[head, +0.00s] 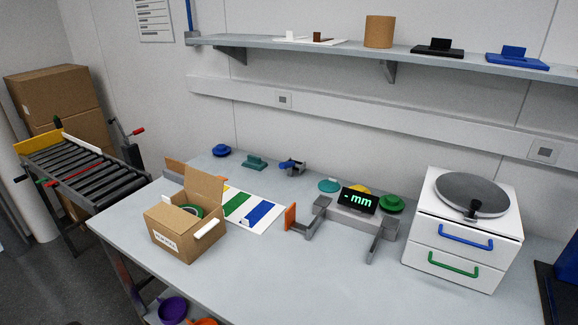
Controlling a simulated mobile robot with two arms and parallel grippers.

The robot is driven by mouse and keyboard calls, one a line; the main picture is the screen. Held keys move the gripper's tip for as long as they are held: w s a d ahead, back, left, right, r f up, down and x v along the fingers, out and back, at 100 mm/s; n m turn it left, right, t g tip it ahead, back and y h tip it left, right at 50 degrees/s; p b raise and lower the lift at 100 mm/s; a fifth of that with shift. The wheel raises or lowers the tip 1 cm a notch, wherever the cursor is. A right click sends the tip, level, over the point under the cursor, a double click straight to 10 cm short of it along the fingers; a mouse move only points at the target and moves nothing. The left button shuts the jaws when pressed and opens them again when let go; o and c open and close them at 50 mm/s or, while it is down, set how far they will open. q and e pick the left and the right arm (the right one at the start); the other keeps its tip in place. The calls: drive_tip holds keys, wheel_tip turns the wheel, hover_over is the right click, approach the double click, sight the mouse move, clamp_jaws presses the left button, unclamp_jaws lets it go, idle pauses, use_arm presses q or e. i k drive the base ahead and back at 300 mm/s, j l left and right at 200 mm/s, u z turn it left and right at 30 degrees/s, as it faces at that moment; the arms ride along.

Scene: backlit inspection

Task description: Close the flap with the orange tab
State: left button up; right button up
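A small open cardboard box (172,236) stands on the table left of centre, with a green ring-shaped thing (198,210) inside. One box flap (204,186) stands upright at the back. A white tab (208,229) shows at the box's right front edge. An upright orange piece (290,217) sits at the left end of a grey measuring device. Neither of my grippers is in view.
The grey device has a display (359,200) reading "mm". A white drawer unit (462,240) with a round grey plate stands right. Colour-striped paper (265,226) lies beside the box. Blue, teal and green items line the table's back. The front middle table (290,285) is clear.

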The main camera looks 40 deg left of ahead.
sight(211, 187)
drive_tip(key=j+z, duration=0.4)
drive_tip(key=k+j+z, duration=0.2)
drive_tip(key=j+z, duration=0.2)
drive_tip(key=k+j+z, duration=0.15)
drive_tip(key=j+z, duration=0.2)
drive_tip(key=k+j+z, duration=0.2)
drive_tip(key=z, duration=0.2)
drive_tip(key=j, duration=0.15)
